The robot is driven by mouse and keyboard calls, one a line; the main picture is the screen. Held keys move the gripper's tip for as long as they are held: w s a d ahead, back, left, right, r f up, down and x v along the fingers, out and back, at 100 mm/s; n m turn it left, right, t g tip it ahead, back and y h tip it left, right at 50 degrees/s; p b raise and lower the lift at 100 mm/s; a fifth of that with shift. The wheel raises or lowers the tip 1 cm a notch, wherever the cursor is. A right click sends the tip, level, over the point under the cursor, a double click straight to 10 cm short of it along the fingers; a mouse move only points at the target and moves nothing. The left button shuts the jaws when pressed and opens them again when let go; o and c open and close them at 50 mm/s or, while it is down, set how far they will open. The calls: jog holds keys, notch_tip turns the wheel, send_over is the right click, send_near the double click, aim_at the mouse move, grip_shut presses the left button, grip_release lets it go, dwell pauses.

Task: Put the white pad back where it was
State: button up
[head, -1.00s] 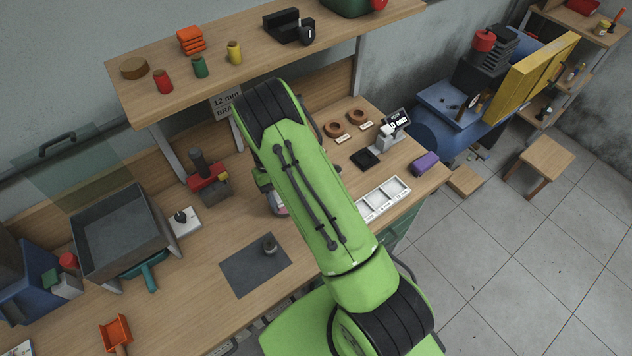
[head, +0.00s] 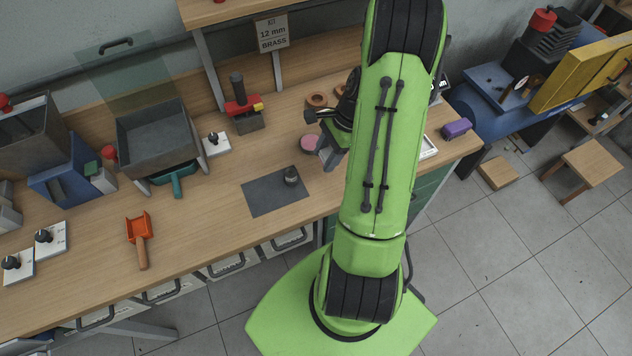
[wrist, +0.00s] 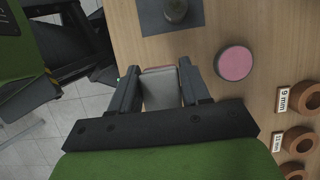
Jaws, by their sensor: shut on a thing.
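The white pad (wrist: 160,90) is a pale grey-white block between my gripper's fingers in the wrist view, with a thin reddish edge at its far end. My gripper (wrist: 159,76) is shut on it, over the wooden bench. In the head view my gripper (head: 328,154) is partly hidden by my green arm, and I cannot make out the pad there. A round pink-topped disc (wrist: 235,63) lies on the bench to the right of the gripper in the wrist view. It also shows in the head view (head: 309,142), just left of the gripper.
A dark mat (head: 262,200) with a grey cylinder (head: 291,175) lies left of the gripper. Brown rings (wrist: 298,97) with size labels stand at the right in the wrist view. A red-and-black tool (head: 243,108) stands further back. The bench's front-left has an orange scoop (head: 139,230).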

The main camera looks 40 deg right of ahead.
aim_at(321, 181)
notch_tip(321, 181, down, 8)
jog(key=shift+r+b, duration=0.1)
jog(key=shift+b, duration=0.3)
jog(key=shift+w+d+f, duration=0.15)
jog(key=shift+d+f, duration=0.05)
jog(key=shift+f, duration=0.15)
jog(key=o, duration=1)
